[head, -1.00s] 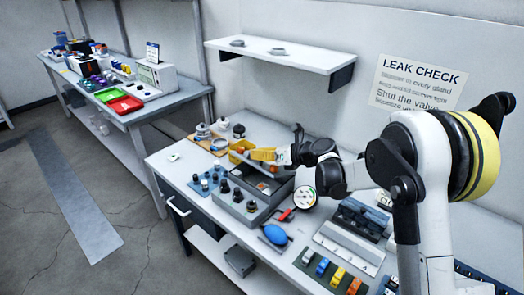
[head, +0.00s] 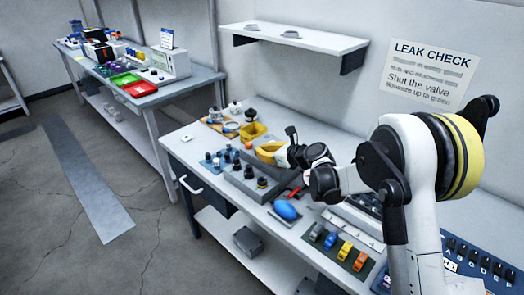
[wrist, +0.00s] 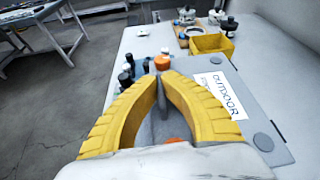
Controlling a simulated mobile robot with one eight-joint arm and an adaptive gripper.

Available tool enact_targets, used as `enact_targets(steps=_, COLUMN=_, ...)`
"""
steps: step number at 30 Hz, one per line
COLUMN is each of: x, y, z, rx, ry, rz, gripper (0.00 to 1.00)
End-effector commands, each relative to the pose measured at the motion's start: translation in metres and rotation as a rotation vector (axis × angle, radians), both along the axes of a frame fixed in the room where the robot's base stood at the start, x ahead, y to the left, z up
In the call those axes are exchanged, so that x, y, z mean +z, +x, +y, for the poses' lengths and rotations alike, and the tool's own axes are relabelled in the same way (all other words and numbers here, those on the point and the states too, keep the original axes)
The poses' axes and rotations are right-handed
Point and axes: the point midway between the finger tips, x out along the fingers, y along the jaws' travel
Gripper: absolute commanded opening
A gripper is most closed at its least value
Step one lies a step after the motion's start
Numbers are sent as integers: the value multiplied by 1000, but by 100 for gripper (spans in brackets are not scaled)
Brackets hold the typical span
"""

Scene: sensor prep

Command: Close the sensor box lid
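The grey sensor box (head: 238,179) sits on the bench, with dark-capped fittings along its front side. Its grey lid (wrist: 256,122), with a white OUTDOOR label, shows right of my fingers in the wrist view; its exact tilt is hard to tell. In the head view my gripper and wrist largely hide the lid. My gripper (head: 266,152) is over the back of the box. In the wrist view its yellow fingers (wrist: 160,80) are bowed together, tips nearly meeting, with nothing clearly held. Grey surface and an orange part show between them; whether they touch the lid is unclear.
A yellow bin (head: 254,131) and small jars stand behind the box. A blue bulb (head: 286,210) lies to its right front, with colored clips (head: 344,250) farther right. A wall shelf (head: 292,40) hangs above.

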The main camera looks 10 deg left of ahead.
Motion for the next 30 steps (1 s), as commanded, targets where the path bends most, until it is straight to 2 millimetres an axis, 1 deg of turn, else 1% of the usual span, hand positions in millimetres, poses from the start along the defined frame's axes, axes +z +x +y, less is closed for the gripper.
enact_targets(steps=1, x=-3, y=-1, z=0, rx=4, ry=-4, rz=1, gripper=0)
enact_targets(steps=10, x=-4, y=-2, z=0, rx=6, ry=-7, rz=3, gripper=0)
enact_targets(steps=12, x=-5, y=-2, z=0, rx=6, ry=-8, rz=2, gripper=24)
enact_targets(steps=13, x=-4, y=-2, z=0, rx=6, ry=-7, rz=3, gripper=30)
enact_targets(steps=23, x=-2, y=-2, z=-2, rx=3, ry=-4, rz=2, gripper=30)
enact_targets(steps=26, x=2, y=-7, z=-10, rx=2, ry=-4, rz=2, gripper=30)
enact_targets(steps=29, x=9, y=-17, z=-23, rx=2, ry=-4, rz=1, gripper=30)
enact_targets(steps=30, x=13, y=-22, z=-31, rx=0, ry=-4, rz=1, gripper=30)
